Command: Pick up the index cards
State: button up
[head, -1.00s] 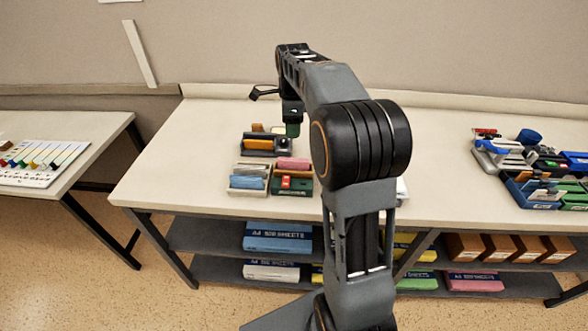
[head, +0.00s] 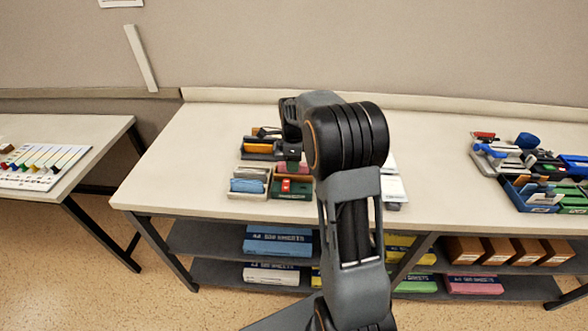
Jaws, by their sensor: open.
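Several small desk trays sit on the left part of the long table (head: 170,165). A dark tray (head: 257,152) behind holds an orange block-like item. In front, a pale tray (head: 248,184) holds a blue item, and a green tray (head: 291,188) holds pink and red items. I cannot tell which of these, if any, are the index cards. My gripper (head: 291,151) is over the right side of the rear tray, open. Its fingertips are mostly hidden by my arm, and I see nothing held.
A white, card-like item (head: 392,188) lies right of my arm, partly hidden. A side table (head: 90,150) stands left. The table between my arm and the organisers is clear.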

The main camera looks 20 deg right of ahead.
jog(key=shift+f, duration=1.1)
jog(key=shift+c, duration=0.3)
